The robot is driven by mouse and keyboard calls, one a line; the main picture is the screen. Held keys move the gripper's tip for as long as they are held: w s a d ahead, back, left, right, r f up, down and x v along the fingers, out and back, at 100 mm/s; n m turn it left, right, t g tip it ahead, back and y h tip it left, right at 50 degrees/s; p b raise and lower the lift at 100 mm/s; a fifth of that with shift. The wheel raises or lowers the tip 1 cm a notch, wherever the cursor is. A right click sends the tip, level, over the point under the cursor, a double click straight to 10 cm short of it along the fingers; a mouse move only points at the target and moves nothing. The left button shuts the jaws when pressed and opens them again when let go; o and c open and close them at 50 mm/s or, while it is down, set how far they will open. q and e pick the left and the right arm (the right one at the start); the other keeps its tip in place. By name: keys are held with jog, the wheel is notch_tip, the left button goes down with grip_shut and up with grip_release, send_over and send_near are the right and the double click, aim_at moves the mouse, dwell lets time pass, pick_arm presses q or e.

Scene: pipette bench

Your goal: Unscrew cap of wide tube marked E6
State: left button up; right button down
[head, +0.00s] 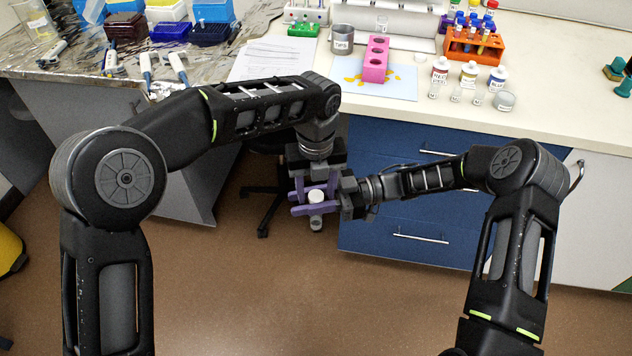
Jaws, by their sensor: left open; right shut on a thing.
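A wide tube (316,223) with a white cap (316,196) is held upright in the air in front of the bench; any marking on it is too small to read. My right gripper (308,208) comes in from the right, its purple fingers shut around the tube just below the cap. My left gripper (316,186) points down from above, with its purple fingers apart on either side of the cap. I cannot tell whether they touch the cap. The tube's lower part shows below the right fingers.
The white bench (560,120) has a pink rack (375,62) on a stained mat (402,88), a metal cup (342,40), an orange tube rack (474,46) and several bottles and small vials. Blue drawers (400,215) stand behind the grippers. A chair (262,205) is under the bench.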

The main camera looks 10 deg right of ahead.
pick_arm(q)
grip_shut()
dwell(0.5)
jog(key=shift+o, duration=0.3)
grip_release()
jog(key=shift+r, duration=2.3)
